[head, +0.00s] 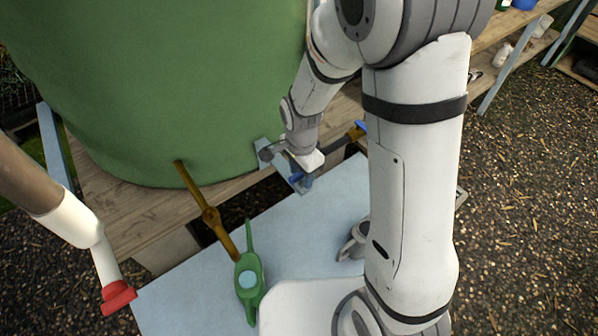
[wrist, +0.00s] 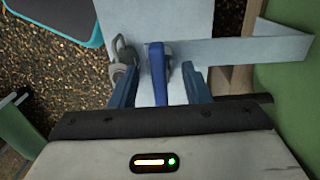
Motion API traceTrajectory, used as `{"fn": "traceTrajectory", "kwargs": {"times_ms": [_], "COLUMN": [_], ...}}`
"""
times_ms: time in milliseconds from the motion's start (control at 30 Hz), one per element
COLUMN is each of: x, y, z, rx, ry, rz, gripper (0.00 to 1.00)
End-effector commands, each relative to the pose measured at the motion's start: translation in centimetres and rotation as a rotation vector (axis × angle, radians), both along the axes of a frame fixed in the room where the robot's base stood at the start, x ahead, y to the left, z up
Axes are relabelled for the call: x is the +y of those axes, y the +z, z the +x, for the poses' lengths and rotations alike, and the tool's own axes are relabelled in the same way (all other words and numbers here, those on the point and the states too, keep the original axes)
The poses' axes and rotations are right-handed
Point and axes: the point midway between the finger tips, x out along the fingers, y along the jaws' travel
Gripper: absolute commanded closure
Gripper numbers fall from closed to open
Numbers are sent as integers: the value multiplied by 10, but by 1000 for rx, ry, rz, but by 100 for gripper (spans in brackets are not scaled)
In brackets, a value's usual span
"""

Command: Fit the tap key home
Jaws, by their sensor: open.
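My gripper (head: 305,172) is low beside the green tank, over a pale blue bracket (head: 266,146). In the wrist view my gripper (wrist: 162,88) has its two dark blue fingers apart. A blue upright piece, seemingly the tap key (wrist: 157,70), stands between them with some room on the right. I cannot tell whether either finger touches it. A grey part shows just right of it, and a grey ringed piece (wrist: 121,60) is beside the left finger.
The green tank (head: 170,80) stands on a wooden bench (head: 135,225). A second brass fitting with a blue handle (head: 360,127) is partly behind my arm. A pale blue sheet (head: 310,235) lies below.

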Motion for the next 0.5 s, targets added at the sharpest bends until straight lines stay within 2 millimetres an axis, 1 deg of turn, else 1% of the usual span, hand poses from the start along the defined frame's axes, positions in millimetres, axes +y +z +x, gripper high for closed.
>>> {"fn": "traceTrajectory", "kwargs": {"times_ms": [167, 267, 367, 500], "x": [0, 0, 0, 1], "y": [0, 7, 21, 46], "z": [0, 0, 1, 0], "rx": [0, -3, -5, -6], "ry": [0, 0, 0, 0], "rz": [0, 1, 2, 2], "gripper": [57, 57, 57, 57]}}
